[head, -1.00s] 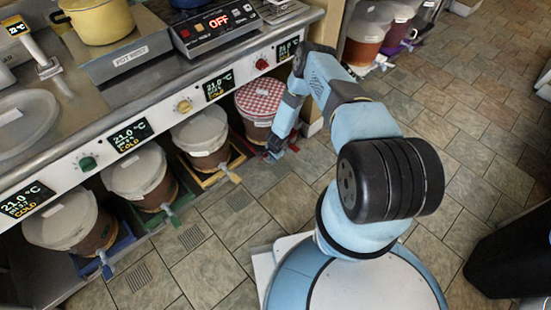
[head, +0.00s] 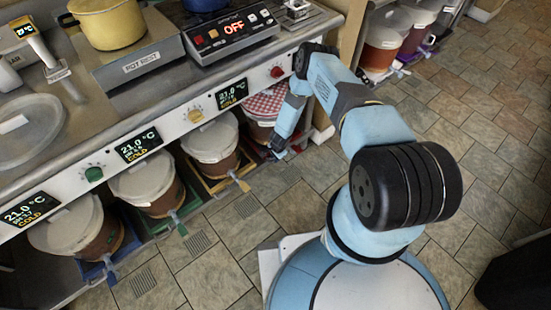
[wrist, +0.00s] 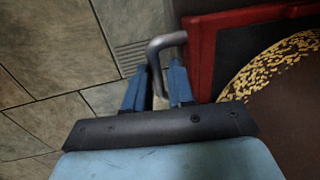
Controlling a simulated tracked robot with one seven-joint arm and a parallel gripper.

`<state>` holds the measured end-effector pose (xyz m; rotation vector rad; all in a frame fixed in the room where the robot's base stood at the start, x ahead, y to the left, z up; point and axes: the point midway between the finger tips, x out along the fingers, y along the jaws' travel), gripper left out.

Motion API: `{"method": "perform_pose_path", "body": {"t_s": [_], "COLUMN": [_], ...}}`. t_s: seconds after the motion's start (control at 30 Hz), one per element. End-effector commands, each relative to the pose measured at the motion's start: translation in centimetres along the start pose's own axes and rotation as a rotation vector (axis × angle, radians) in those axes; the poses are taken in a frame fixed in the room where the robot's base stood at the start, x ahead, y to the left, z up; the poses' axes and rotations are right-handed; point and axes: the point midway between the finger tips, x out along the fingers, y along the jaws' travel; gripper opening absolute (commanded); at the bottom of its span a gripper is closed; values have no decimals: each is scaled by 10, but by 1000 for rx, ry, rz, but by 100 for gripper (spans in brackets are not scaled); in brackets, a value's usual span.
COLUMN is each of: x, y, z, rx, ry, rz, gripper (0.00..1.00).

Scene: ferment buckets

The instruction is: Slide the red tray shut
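In the wrist view the red tray (wrist: 202,60) is at the upper right, with a dark inside. Its grey bent handle (wrist: 157,62) reaches out leftward from the tray's edge. My gripper (wrist: 158,72) has one blue finger on each side of the handle's bar. The fingers are apart with the bar between them; I cannot tell if they press on it. In the head view my gripper (head: 280,154) is low, in front of the bucket with the red checked lid (head: 266,104). My arm hides most of the tray there.
To the left, lidded buckets stand on a yellow tray (head: 216,186), a green tray (head: 166,221) and a blue tray (head: 120,253) under the counter (head: 130,95). More buckets (head: 385,42) stand at the back right. The tiled floor (head: 230,235) in front is clear.

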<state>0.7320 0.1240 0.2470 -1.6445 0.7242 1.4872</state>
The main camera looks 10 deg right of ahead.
Motion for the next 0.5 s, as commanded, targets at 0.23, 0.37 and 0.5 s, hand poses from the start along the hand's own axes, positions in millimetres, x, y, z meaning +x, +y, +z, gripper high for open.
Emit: {"method": "perform_pose_path", "body": {"t_s": [0.23, 0.37, 0.5], "x": [0, 0, -3], "y": [-2, -1, -1], "z": [2, 3, 4], "rx": [-4, -5, -5], "ry": [-2, -3, -4], "rz": [-1, 0, 0], "gripper": [40, 40, 40]}}
